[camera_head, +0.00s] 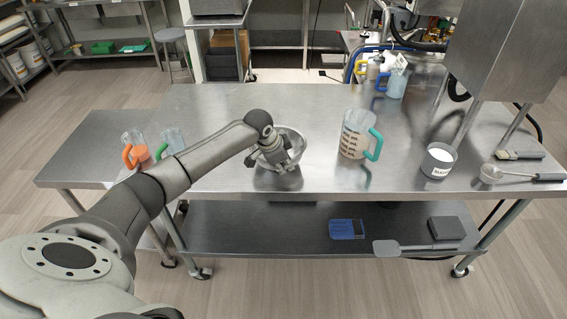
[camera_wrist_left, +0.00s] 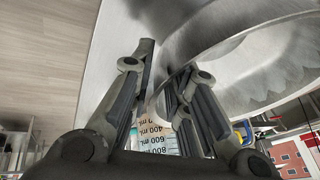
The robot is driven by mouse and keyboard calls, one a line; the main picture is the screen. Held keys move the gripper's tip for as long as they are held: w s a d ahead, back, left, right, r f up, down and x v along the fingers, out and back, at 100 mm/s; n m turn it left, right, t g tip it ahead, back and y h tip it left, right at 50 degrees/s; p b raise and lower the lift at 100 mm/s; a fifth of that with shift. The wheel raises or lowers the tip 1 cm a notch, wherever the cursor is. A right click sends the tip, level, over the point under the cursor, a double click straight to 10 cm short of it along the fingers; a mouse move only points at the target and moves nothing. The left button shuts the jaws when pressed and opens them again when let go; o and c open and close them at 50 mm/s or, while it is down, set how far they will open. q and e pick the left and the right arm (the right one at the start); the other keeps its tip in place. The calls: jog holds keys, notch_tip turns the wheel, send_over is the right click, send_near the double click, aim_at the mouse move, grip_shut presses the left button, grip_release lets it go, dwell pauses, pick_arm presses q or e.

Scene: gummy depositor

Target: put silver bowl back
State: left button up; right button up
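The silver bowl (camera_head: 297,143) is on the steel table, near the front edge and left of the large measuring jug. My left gripper (camera_head: 279,160) is at the bowl's near side and hides part of it. In the left wrist view the bowl (camera_wrist_left: 255,65) fills the upper right. The fingers of my left gripper (camera_wrist_left: 163,72) stand apart there, with the bowl's rim at or between them. I cannot tell whether either finger touches the rim. My right gripper is not in view.
A jug with a teal handle (camera_head: 355,135) stands right of the bowl; a sugar container (camera_head: 438,160) and a scoop (camera_head: 515,174) are farther right. The table (camera_head: 240,100) behind the bowl is clear.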

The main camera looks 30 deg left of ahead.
pick_arm(q)
jog(key=shift+o, duration=1.3)
jog(key=v, duration=1.2)
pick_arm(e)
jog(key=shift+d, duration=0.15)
pick_arm(q)
jog(key=shift+a, duration=0.1)
